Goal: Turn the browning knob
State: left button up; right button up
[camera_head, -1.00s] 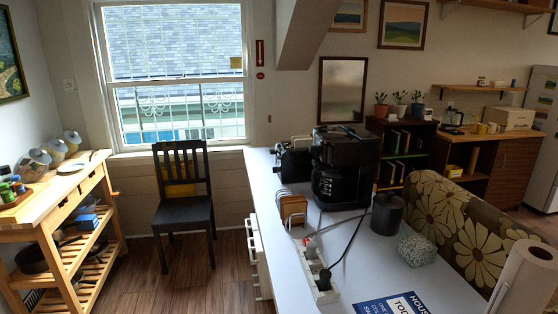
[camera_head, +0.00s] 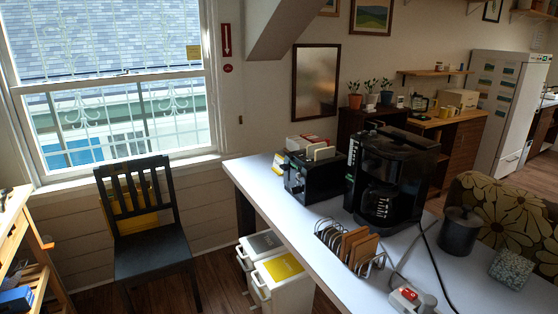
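A black toaster (camera_head: 312,179) stands on the white table (camera_head: 288,229), near its far left end, with light slices showing at its top. The toaster's front face is dark and small, and I cannot make out the browning knob on it. A black coffee maker (camera_head: 398,165) stands just right of the toaster and hides part of its right side. Neither of my grippers is in view.
A wire rack with brown slices (camera_head: 355,246), a power strip with a red switch (camera_head: 408,295), a dark canister (camera_head: 460,231) and a speckled box (camera_head: 511,269) are on the table. White bins (camera_head: 279,281) stand below its left edge. A black chair (camera_head: 148,235) stands left, with floor between.

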aim_at(295, 190)
jog(key=i+j+z, duration=0.15)
jog(key=j, duration=0.5)
jog(key=i+j+z, duration=0.15)
jog(key=j, duration=0.55)
jog(key=j+z, duration=0.1)
jog(key=j, duration=0.6)
jog(key=i, duration=0.05)
